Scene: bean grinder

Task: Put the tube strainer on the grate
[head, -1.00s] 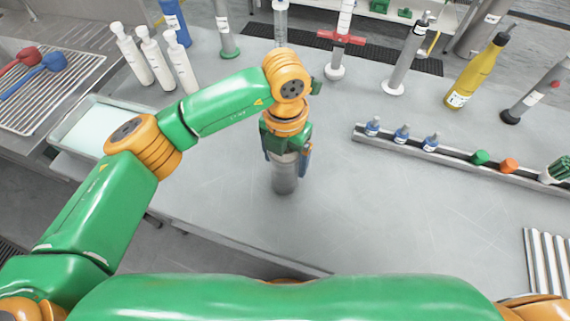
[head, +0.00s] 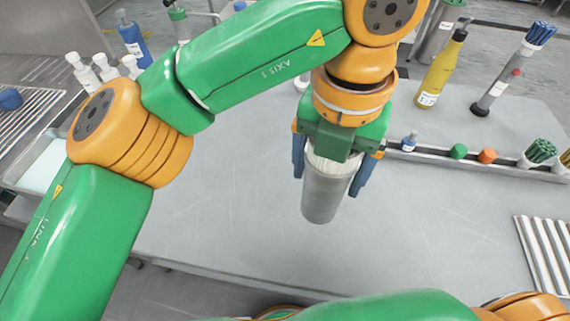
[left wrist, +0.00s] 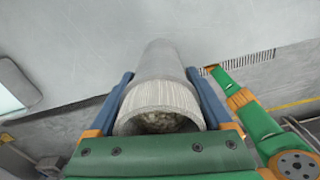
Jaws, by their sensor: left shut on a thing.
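The tube strainer (head: 328,186), a grey metal cylinder, hangs above the table in my left gripper (head: 330,180). The blue fingers close on its two sides near the upper end. It leans slightly in the head view. In the left wrist view the strainer (left wrist: 165,80) lies between the fingers, and its open near end shows a rough, grainy inside. A ribbed metal grate (head: 545,250) lies at the table's right edge, well right of the strainer. A dark ribbed strip (left wrist: 258,62) shows in the left wrist view.
A rail (head: 480,160) with small bottles and caps runs right of my left gripper. A yellow bottle (head: 440,75) and a tall tube (head: 495,90) stand behind it. White bottles (head: 85,75), a tray (head: 45,165) and a wire rack (head: 25,105) are at left. The front middle is clear.

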